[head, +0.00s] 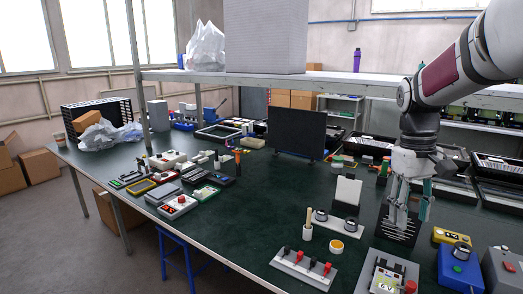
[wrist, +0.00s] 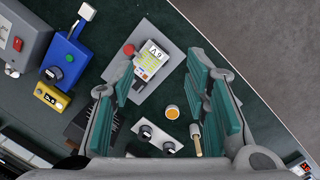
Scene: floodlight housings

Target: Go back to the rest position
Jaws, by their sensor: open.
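My gripper (head: 411,208) hangs fingers-down over the right part of the dark green bench (head: 255,215). Its teal-padded fingers are wide apart in the wrist view (wrist: 165,92), with nothing gripped between them. A black finned part (head: 396,229) lies below and behind the fingers in the head view, partly hidden by them. It also shows at the left of the fingers in the wrist view (wrist: 80,126). I cannot tell the exact height of the fingertips above the bench.
An orange-topped cup (head: 336,246), a plate with knobs (head: 322,216), a tester (head: 385,275), a yellow box (head: 450,237) and a blue box (head: 460,268) stand near the gripper. A shelf (head: 350,82) crosses behind my arm.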

